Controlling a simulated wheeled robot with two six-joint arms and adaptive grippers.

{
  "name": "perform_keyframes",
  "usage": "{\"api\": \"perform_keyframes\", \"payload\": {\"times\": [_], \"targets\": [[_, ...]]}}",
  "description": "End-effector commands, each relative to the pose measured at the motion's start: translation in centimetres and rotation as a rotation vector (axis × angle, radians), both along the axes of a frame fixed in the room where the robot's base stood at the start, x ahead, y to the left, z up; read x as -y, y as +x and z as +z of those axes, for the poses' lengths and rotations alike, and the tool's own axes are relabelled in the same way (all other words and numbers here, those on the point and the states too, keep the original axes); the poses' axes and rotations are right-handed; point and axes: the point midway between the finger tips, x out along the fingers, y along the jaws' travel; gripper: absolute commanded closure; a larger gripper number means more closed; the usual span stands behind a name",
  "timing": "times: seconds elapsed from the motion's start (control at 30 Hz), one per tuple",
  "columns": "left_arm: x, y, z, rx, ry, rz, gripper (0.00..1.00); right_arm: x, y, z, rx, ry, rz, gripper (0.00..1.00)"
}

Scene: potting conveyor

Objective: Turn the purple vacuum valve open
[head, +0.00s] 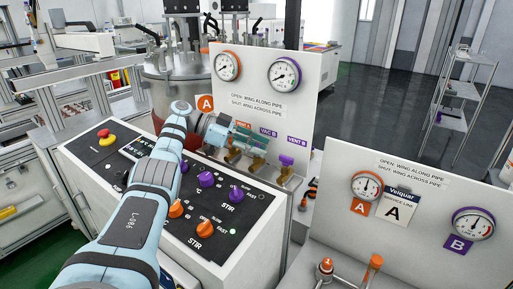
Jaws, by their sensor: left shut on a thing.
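The purple VAC B label (268,132) is on the white upright panel. Below it is a brass valve body (259,164), the purple vacuum valve; its wing is hidden by my fingers, so I cannot tell its angle. My left gripper (263,147) reaches in from the left and is shut at this valve, on its wing as far as shows. The purple VENT B valve (287,159) stands apart to the right with its wing in sight. The panel text says wing along pipe is open, across is shut. My right gripper is not in view.
Two gauges, orange-rimmed (228,66) and purple-rimmed (284,75), sit above the valves. The console (221,257) below carries purple and orange knobs and a red button (106,137). A second gauge panel (416,215) stands at right. A steel vessel (160,88) is behind my arm.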

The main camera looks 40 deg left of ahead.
Motion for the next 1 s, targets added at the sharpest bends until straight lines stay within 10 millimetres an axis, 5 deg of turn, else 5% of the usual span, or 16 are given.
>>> {"api": "perform_keyframes", "payload": {"times": [0.27, 0.3, 0.4, 0.8, 1.0], "targets": [[0.1, -0.1, -0.4, -0.012, 0.0, -0.004, 0.95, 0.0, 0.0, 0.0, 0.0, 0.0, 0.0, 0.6], [0.1, -0.1, -0.4, -0.011, 0.0, -0.003, 0.62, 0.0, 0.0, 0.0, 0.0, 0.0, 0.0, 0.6], [0.1, -0.1, -0.3, -0.009, 0.001, -0.001, 0.46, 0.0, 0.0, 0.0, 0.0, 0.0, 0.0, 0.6], [0.0, 0.0, 0.2, -0.004, 0.0, 0.0, 0.46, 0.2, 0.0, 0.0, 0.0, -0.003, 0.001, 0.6], [0.0, 0.1, 4.3, 0.002, 0.001, 0.0, 0.46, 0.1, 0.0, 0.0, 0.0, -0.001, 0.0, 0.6]]}}
